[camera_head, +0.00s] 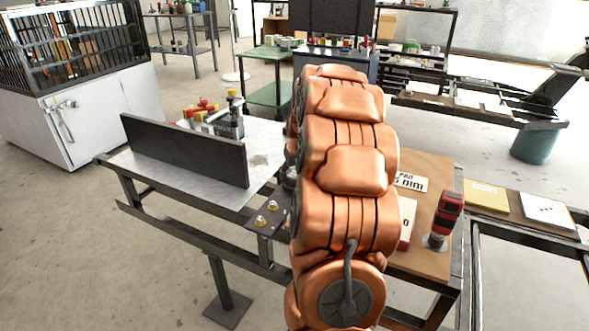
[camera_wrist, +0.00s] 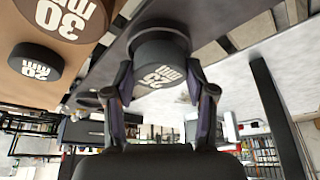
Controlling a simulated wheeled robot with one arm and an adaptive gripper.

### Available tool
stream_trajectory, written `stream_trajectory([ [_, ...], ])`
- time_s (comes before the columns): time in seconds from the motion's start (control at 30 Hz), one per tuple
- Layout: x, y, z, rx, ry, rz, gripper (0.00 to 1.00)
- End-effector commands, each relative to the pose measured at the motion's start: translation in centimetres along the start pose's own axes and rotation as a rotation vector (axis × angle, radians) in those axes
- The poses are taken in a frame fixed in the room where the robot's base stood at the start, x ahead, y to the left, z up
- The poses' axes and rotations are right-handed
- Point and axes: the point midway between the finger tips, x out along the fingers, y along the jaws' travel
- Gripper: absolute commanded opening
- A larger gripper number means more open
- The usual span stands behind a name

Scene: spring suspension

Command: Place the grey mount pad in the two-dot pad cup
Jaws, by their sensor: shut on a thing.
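In the wrist view my gripper (camera_wrist: 159,78) is shut on a dark grey round pad (camera_wrist: 158,46), one finger on each side. Its visible face carries pale print ending in "mm"; the number is hard to read. I take this as the grey mount pad. It is close to the metal bench, but I cannot tell whether it touches anything. In the head view my arm hides the gripper and the pad. I cannot make out a two-dot mark or identify the two-dot pad cup in either view.
A dark upright panel (camera_head: 185,150) stands on the metal bench (camera_head: 143,166). Two yellow-topped fittings sit on a dark bracket at the front. A brown board (camera_head: 428,225) at right bears printed labels and a red tool (camera_head: 447,213). Another dark pad (camera_wrist: 36,62) reads "20 mm".

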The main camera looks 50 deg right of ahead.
Motion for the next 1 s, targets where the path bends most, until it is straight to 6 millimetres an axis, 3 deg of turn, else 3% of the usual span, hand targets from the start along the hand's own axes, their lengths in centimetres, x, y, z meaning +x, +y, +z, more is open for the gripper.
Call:
stream_trajectory([
  [1.0,1.06,0.01,0.4,0.001,0.001,0.0,0.15],
])
